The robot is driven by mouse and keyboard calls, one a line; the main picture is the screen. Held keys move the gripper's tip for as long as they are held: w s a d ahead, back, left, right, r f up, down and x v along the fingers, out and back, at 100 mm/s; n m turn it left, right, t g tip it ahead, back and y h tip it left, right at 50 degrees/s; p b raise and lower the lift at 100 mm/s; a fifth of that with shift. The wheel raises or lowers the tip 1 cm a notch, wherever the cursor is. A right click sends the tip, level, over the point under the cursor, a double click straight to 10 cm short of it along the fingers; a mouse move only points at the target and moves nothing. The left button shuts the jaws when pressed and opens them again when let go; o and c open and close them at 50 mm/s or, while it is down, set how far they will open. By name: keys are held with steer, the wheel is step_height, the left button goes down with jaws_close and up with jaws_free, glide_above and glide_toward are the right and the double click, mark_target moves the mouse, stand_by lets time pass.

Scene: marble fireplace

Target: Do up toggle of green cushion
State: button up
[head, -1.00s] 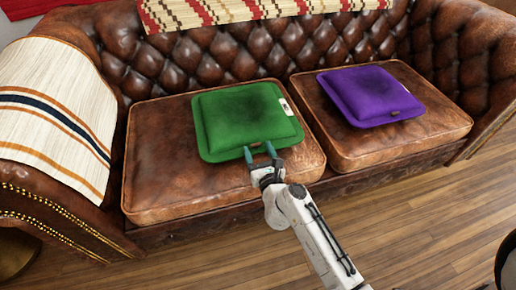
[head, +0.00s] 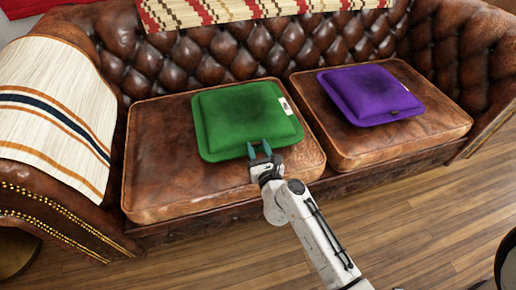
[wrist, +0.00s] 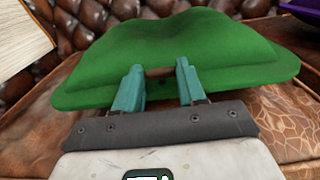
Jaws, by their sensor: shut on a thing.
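The green cushion (head: 245,112) lies flat on the left seat of the brown leather sofa, with a white label at its right edge. My gripper (head: 259,149) is at the middle of its front edge. In the wrist view my gripper (wrist: 160,68) has its two teal fingers on either side of a small brown toggle (wrist: 159,73) at the cushion's front edge, shut on it. The fingers hide the toggle's ends. I cannot tell whether any loop is around it.
A purple cushion (head: 370,94) with a small brown toggle (head: 394,112) lies on the right seat. A striped throw (head: 50,115) covers the left armrest. The leather seat (head: 160,165) left of the green cushion is bare. Wooden floor is in front.

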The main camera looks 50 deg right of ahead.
steer(key=shift+d+r+n+t+y+p, duration=0.2)
steer(key=shift+r+n+t+y+p, duration=0.15)
steer(key=shift+n+y+p, duration=0.6)
steer(key=shift+s+d+f+n+t+y+p, duration=0.15)
steer(key=shift+n+t+y+p, duration=0.2)
steer(key=shift+y+p, duration=0.25)
steer(key=shift+a+f+n+t+y+p, duration=0.1)
steer(key=shift+f+n+t+y+p, duration=0.15)
steer(key=shift+y+p, duration=0.25)
steer(key=shift+r, duration=0.1)
steer(key=o, duration=1.1)
steer(key=shift+c, duration=0.2)
steer(key=shift+s, duration=0.1)
steer(key=v, duration=1)
steer(key=shift+s, duration=0.3)
steer(key=shift+c, duration=0.2)
